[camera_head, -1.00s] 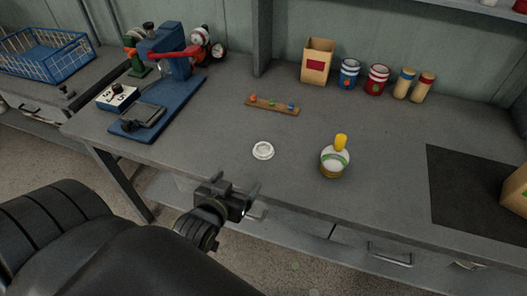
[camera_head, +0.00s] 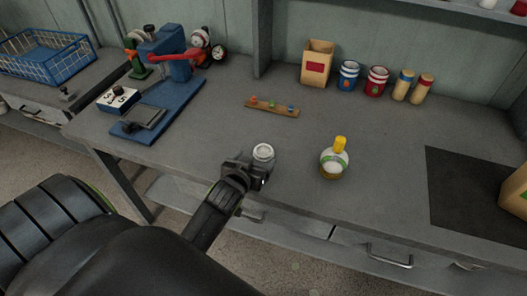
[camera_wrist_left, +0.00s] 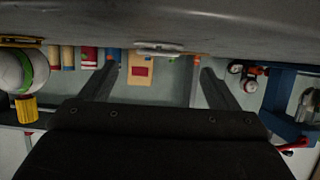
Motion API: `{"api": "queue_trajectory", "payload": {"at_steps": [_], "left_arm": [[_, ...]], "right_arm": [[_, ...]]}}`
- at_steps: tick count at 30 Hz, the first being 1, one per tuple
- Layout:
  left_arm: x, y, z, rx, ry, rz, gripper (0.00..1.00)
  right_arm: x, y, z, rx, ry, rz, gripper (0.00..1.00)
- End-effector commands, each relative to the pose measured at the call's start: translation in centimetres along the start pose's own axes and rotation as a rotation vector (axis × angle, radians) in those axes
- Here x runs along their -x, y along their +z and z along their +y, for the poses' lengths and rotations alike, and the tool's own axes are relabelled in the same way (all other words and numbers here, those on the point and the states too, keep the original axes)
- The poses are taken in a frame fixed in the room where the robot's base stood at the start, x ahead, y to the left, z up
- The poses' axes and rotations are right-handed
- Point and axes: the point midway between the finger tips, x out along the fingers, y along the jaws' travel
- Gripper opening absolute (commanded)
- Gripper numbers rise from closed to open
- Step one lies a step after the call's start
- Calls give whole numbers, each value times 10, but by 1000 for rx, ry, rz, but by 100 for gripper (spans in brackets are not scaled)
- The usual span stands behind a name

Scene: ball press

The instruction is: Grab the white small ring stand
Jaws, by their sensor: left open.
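The white small ring stand (camera_head: 263,151) is a low round white piece lying on the grey workbench, near its front edge. My left gripper (camera_head: 256,170) is just in front of it, low by the bench edge, open and empty. In the left wrist view, which looks upside down, the ring stand (camera_wrist_left: 160,48) shows as a thin white shape beyond the two spread fingers, roughly centred between them. Contact between fingers and ring stand cannot be made out. My right gripper is not in view.
A bottle with a yellow cap (camera_head: 335,160) stands to the right of the ring stand. A wooden strip with coloured pegs (camera_head: 272,107) lies behind. A blue press (camera_head: 165,80) is at the left, cans (camera_head: 376,80) at the back. The bench between is clear.

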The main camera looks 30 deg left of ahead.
Motion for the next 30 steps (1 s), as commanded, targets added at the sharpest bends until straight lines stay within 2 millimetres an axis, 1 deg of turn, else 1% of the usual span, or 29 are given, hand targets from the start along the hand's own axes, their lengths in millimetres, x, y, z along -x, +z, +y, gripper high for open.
{"api": "queue_trajectory", "payload": {"at_steps": [6, 10, 14, 20, 23, 30], "left_arm": [[-27, 0, 3, -1, 1, 0, 83], [-41, 1, 3, -2, 1, 0, 83], [-47, 1, 3, -1, 1, 1, 83], [-47, 1, 3, -1, 1, 0, 83], [-47, 1, 3, -1, 1, 0, 72], [-47, 1, 3, -1, 1, 0, 41]], "right_arm": [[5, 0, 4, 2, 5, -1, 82], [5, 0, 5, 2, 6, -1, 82], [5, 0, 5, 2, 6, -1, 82], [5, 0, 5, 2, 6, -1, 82], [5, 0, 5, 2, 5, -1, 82], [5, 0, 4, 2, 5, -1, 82]]}}
